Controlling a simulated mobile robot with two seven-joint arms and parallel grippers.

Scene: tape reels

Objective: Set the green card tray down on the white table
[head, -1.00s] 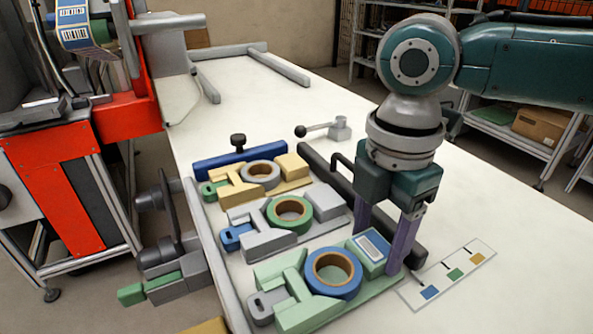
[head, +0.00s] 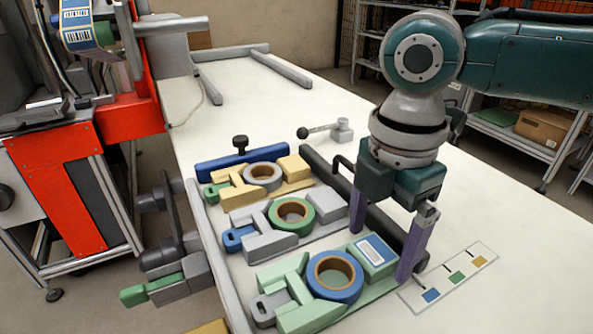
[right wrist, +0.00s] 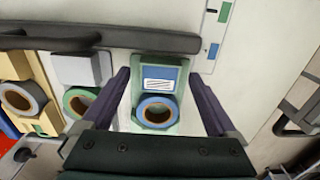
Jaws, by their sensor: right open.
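The green card tray (head: 300,318) rests flat on the white table (head: 480,215), nearest of three similar trays. It carries a blue tape reel (head: 335,276) and a green block with a white and blue card (head: 375,250). In the right wrist view the green tray (right wrist: 172,72) lies between the fingers, its card block toward the fingertips. My right gripper (head: 380,255) is open, with one purple finger on each side of the block and a gap to each side in the wrist view (right wrist: 158,75). My left gripper is not in view.
A grey tray (head: 265,245) with a green reel and a yellow tray (head: 225,195) with a grey reel stand behind. A dark bar (head: 325,170) runs along their right ends. A strip with coloured squares (head: 450,277) lies at right.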

